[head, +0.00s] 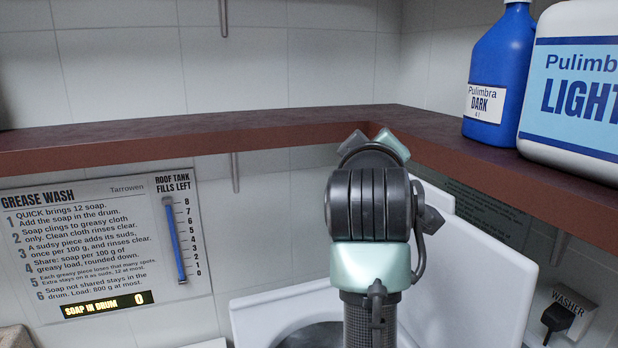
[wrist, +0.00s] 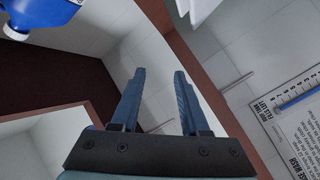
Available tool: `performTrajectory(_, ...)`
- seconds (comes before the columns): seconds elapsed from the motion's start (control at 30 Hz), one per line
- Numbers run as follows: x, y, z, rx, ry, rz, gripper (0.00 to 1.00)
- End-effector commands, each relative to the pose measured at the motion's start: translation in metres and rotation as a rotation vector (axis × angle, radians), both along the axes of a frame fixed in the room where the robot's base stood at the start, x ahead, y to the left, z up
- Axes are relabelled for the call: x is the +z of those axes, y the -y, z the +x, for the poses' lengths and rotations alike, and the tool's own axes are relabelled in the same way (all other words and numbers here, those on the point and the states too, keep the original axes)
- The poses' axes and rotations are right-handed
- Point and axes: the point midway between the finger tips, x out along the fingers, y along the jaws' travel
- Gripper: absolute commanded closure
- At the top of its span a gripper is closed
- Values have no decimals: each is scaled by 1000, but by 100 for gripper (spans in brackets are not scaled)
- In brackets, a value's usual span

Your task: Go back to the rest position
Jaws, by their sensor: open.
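My gripper (wrist: 156,100) shows in the wrist view with its two dark blue fingers apart and nothing between them. In the head view my arm rises at the centre in front of the wall corner and the shelf, and its fingers are hidden behind the arm. Nothing is held.
A brown shelf (head: 200,133) runs along both walls. A blue Pulimbra DARK bottle (head: 497,70) and a white Pulimbra LIGHT container (head: 575,85) stand on it at right. A grease wash sign (head: 85,240) reads soap in drum 0. A white washer (head: 470,285) stands below; its plug (head: 557,317) is at right.

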Motion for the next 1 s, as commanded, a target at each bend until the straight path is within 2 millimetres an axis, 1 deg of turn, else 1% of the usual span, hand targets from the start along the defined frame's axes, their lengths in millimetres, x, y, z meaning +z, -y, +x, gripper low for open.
performTrajectory(0.03,12,-19,-16,38,112,68,55)
performTrajectory(0.07,22,-29,-27,61,179,112,55)
performTrajectory(0.1,35,-42,-44,97,267,174,55)
performTrajectory(0.17,54,-59,-72,155,397,266,55)
performTrajectory(0.2,66,-69,-93,199,479,328,55)
performTrajectory(0.27,82,-82,-126,266,592,416,55)
performTrajectory(0.3,91,-89,-147,311,659,469,55)
performTrajectory(0.37,103,-98,-177,375,743,540,55)
performTrajectory(0.4,109,-102,-195,412,792,580,55)
performTrajectory(0.5,120,-108,-229,487,875,654,55)
performTrajectory(0.6,125,-111,-246,525,915,688,55)
performTrajectory(0.67,126,-112,-250,534,923,697,55)
performTrajectory(1.0,126,-112,-250,534,923,697,55)
